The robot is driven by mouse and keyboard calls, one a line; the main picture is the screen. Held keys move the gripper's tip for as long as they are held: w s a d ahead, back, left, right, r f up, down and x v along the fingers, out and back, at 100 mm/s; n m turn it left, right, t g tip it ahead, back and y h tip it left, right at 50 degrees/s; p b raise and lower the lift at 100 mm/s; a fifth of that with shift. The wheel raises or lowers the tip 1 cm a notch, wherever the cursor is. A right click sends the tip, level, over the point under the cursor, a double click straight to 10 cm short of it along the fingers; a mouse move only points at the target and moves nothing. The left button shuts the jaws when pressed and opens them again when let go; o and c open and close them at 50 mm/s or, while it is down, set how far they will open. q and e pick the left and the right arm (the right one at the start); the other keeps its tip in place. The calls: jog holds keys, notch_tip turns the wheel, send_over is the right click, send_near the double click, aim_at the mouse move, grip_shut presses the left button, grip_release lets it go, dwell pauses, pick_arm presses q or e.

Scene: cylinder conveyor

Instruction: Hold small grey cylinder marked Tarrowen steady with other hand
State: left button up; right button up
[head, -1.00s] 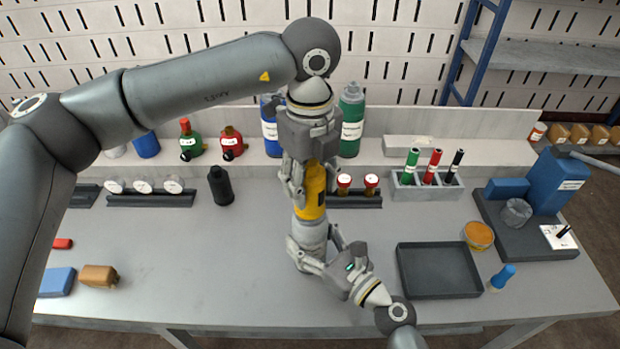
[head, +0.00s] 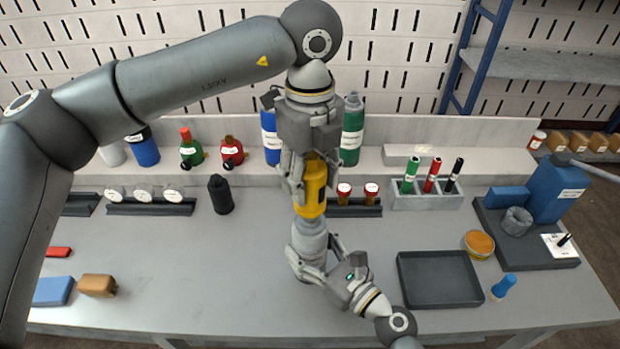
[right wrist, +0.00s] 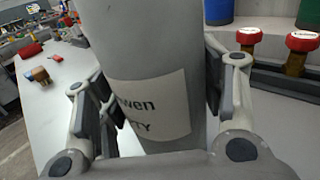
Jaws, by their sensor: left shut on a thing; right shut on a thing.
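The grey cylinder (head: 308,236) stands upright on the table in the middle of the head view. In the right wrist view the cylinder (right wrist: 146,60) fills the centre, with a white label of which "wen" and "TY" can be read. My right gripper (head: 312,262) is shut around its lower part from the front right, and both fingers flank it in the right wrist view (right wrist: 155,105). My left gripper (head: 307,178) comes down from above and is shut on a yellow thing (head: 315,192) directly above the cylinder. Whether the yellow thing touches the cylinder is hard to tell.
An empty dark tray (head: 440,298) lies to the right. A black bottle (head: 220,195) and racks stand behind left. A grey holder (head: 427,201) with coloured markers stands behind right. Blue (head: 53,291) and brown (head: 97,285) blocks lie front left.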

aim_at(310, 155)
pick_arm(q)
jog(key=shift+r, duration=0.1)
jog(key=shift+r, duration=1.6)
jog(key=shift+r, duration=0.2)
jog(key=shift+r, duration=5.25)
pick_arm(e)
jog(key=o, duration=1.2)
